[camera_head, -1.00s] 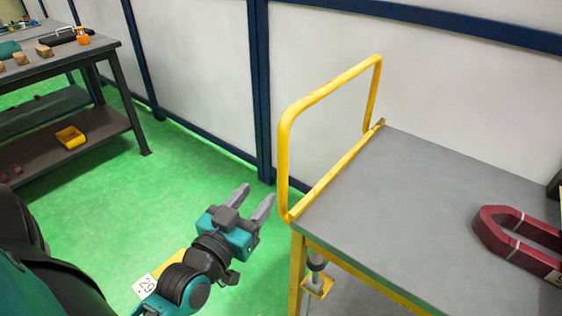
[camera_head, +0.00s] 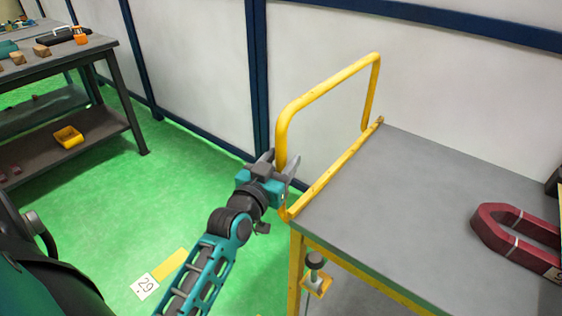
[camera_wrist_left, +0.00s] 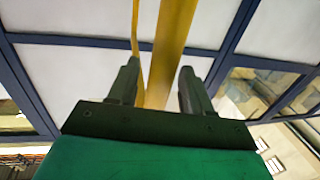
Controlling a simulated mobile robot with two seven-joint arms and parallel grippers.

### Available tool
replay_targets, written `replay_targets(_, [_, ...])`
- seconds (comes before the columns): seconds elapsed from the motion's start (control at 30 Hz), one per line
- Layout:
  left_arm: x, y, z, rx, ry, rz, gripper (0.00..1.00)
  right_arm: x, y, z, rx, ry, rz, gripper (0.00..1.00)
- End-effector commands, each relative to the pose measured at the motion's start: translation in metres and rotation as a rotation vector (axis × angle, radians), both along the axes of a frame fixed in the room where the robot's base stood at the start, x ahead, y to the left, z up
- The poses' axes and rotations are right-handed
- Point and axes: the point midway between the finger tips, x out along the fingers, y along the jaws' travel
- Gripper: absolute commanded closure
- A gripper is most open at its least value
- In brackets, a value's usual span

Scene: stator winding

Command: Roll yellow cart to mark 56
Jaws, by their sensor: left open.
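The yellow cart has a grey top (camera_head: 420,210) and a yellow tube handle (camera_head: 330,92) at its left end. My left gripper (camera_head: 281,164) is at the near upright of the handle, its fingers open on either side of the tube. In the left wrist view the yellow tube (camera_wrist_left: 168,55) runs between the two open fingertips (camera_wrist_left: 157,80). I cannot tell whether either finger touches it. A floor mark with a white card (camera_head: 144,286), which seems to read 29, lies beside a yellow strip (camera_head: 170,265). Mark 56 is not seen. My right gripper is not in view.
A red horseshoe magnet (camera_head: 495,232) lies on the cart top at the right. A dark workbench (camera_head: 60,52) with small blocks and a yellow bin (camera_head: 68,137) stands at the far left. White wall panels stand behind the cart. Green floor (camera_head: 130,210) is open between bench and cart.

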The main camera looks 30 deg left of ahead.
Motion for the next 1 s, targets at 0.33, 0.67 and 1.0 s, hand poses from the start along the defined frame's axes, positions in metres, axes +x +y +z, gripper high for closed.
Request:
replay_targets(0.33, [-0.0002,0.0000,-0.0002,0.000,0.001,0.000,0.65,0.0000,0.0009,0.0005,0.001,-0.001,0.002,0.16])
replay_targets(0.67, [-0.0003,0.0001,-0.0002,0.000,0.001,0.000,0.97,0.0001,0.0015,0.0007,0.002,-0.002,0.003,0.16])
replay_targets(1.0, [-0.0004,0.0003,-0.0003,0.000,0.001,0.000,1.00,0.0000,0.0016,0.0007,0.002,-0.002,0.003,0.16])
